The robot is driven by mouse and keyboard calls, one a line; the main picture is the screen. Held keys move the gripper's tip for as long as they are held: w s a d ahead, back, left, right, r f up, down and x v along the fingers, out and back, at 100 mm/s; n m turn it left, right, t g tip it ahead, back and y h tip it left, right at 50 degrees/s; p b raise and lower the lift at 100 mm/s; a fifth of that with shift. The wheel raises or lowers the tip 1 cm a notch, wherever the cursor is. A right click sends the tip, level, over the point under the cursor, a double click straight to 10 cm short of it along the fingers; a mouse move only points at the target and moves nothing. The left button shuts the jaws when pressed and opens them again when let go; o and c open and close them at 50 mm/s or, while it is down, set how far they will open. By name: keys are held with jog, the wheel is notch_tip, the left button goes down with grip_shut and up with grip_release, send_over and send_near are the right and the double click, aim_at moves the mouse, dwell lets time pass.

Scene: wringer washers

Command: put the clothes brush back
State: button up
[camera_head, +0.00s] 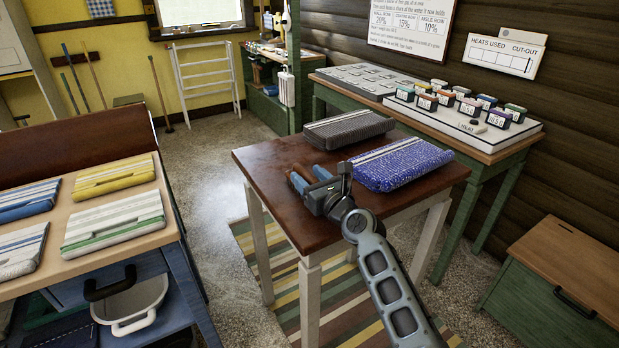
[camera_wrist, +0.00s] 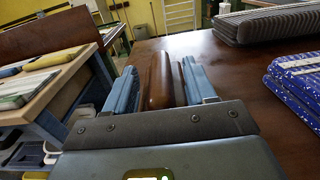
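A brown wooden piece with a rounded end, which looks like the clothes brush (camera_wrist: 160,82), shows in the wrist view at the edge of the dark wooden table (camera_head: 262,163). My gripper (camera_head: 310,180) is low over the near left part of this table. In the wrist view its two blue fingers (camera_wrist: 162,88) stand apart on either side of the brown piece. Narrow gaps seem to show beside it, so the fingers do not look closed on it.
A grey ribbed folded cloth (camera_head: 348,130) and a blue speckled one (camera_head: 402,164) lie on the same table. A bench at left holds several folded cloths (camera_head: 113,222). A green table (camera_head: 480,152) with small labelled blocks stands behind right. A green chest (camera_head: 560,280) is at right.

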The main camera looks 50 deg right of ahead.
jog(key=shift+r, duration=0.3)
jog(key=p+v, duration=0.1)
jog(key=v, duration=1.1)
jog(key=shift+p, duration=0.3)
jog(key=shift+f, duration=0.1)
jog(key=s+a+f+n+g+y, duration=0.1)
jog(key=s+a+f+n, duration=0.1)
jog(key=s+a+n, duration=0.6)
jog(key=s+a+f+n+g+y, duration=0.1)
jog(key=s+a+f+n, duration=0.15)
jog(key=s+n, duration=0.8)
jog(key=s+a+r+n+y, duration=0.1)
jog(key=s+a+r+n, duration=0.3)
jog(key=n, duration=0.6)
jog(key=s+a+r+n+y, duration=0.2)
jog(key=s+a+r+n, duration=0.2)
jog(key=s+a+n, duration=0.4)
jog(key=s+n, duration=0.2)
jog(key=shift+s+r+n+g, duration=0.3)
jog(key=shift+s+n, duration=0.05)
